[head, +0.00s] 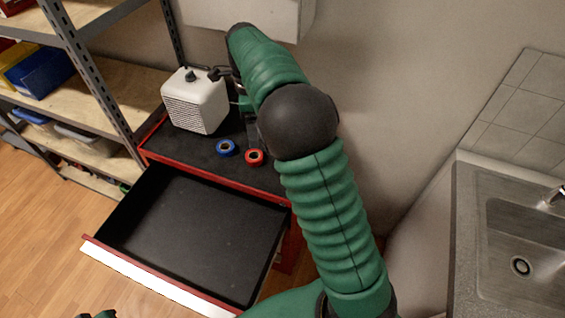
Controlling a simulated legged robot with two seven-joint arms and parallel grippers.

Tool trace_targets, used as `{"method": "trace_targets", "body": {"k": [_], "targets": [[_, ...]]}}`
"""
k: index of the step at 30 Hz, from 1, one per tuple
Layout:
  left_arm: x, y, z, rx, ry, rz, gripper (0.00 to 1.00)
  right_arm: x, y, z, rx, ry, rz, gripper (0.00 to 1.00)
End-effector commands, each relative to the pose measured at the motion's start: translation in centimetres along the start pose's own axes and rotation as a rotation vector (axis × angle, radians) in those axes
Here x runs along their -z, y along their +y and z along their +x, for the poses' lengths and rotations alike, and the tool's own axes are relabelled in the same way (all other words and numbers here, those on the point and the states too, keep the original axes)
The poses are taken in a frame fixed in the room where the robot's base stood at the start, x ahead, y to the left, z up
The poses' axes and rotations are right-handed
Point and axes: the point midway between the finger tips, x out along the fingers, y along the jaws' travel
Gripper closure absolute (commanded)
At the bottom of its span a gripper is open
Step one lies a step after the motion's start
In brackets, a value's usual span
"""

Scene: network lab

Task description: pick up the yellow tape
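I see no yellow tape in the head view. A blue tape roll (226,148) and a red tape roll (255,157) lie side by side on the black top of a red cabinet (200,148). My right arm reaches over the cabinet from the lower right. My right gripper (222,73) is beside the upper right of a white ribbed box (195,101), partly hidden by my own arm. I cannot tell whether it is open or touches the box. Only a small dark green part of mine shows at the bottom left edge; my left gripper is not clearly seen.
The cabinet's drawer (190,235) is pulled out and looks empty. Metal shelving with wooden boards (95,85) holding bins stands at the left. A steel sink (520,250) is at the right. Wooden floor (40,225) is clear at the lower left.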

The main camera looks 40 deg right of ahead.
Motion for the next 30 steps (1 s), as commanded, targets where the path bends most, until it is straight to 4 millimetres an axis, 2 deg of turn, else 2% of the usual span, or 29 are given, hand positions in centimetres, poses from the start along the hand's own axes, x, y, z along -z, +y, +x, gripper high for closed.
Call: {"method": "trace_targets", "body": {"k": [1,3,6,9,14,24,30], "targets": [[-0.4,0.0,1.7,0.0,0.0,0.0,0.64,2.3,-0.9,1.4,0.001,-0.003,-0.135,0.2],[-0.6,0.0,2.5,0.0,0.0,0.0,0.64,5.1,-1.8,2.0,0.002,-0.003,-0.361,0.2],[-0.8,0.0,3.4,0.0,0.0,0.0,0.64,8.3,-2.6,2.3,0.008,-0.001,-0.62,0.2],[-0.9,0.0,3.8,0.0,0.0,0.0,0.64,10.2,-2.9,2.4,0.01,0.002,-0.781,0.2],[-0.9,0.0,3.8,0.0,0.0,0.0,0.64,10.7,-2.9,3.5,0.007,0.003,-0.852,0.2],[-0.9,0.0,3.9,0.0,0.0,0.0,0.64,10.7,-3.1,12.0,0.004,0.002,-0.849,0.2],[-0.9,0.0,3.7,0.0,0.0,0.0,0.64,10.7,-3.2,14.2,0.008,0.003,-0.849,0.2]]}}
